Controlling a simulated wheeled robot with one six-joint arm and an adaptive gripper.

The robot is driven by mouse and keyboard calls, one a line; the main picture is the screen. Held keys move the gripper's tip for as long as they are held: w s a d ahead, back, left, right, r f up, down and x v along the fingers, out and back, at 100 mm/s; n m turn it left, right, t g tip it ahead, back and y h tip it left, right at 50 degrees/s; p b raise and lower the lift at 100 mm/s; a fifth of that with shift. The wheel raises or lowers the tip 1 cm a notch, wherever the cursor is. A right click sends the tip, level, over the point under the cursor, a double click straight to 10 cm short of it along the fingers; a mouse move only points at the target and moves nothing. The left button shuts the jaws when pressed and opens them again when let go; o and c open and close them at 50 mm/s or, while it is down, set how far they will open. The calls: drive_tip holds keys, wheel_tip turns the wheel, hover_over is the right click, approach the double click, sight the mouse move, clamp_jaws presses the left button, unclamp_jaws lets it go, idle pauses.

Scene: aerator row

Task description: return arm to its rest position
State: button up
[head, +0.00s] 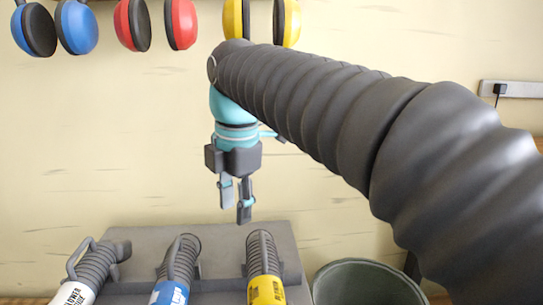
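My gripper (236,211) hangs from the end of my dark ribbed arm, left of the picture's middle, with its fingers pointing down. A narrow gap shows between the two fingers and nothing is held in it. In the picture it is just above the back edge of a grey stand (215,236), in front of the pale wall. How far it is from the stand in depth I cannot tell.
Ribbed handles with white (92,264), blue (178,263) and yellow (262,262) labels rest on the stand. A dark round bin (366,284) stands to its right. Blue (76,27), red (180,24) and yellow (233,20) earmuffs hang above. A power strip (520,89) is on the wall.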

drive_tip(key=s+d+f+m+t, duration=0.2)
drive_tip(key=s+d+f+m, duration=0.4)
drive_tip(key=d+f+m, duration=0.3)
drive_tip(key=s+d+f+m+t, duration=0.2)
drive_tip(key=s+d+f+m, duration=0.5)
drive_tip(key=d+m, duration=0.6)
wheel_tip(320, 180, down, 2)
drive_tip(key=m, duration=0.4)
drive_tip(key=shift+s+d+f+h, duration=0.15)
drive_tip(key=shift+d+f+h, duration=0.05)
drive_tip(key=shift+h, duration=0.2)
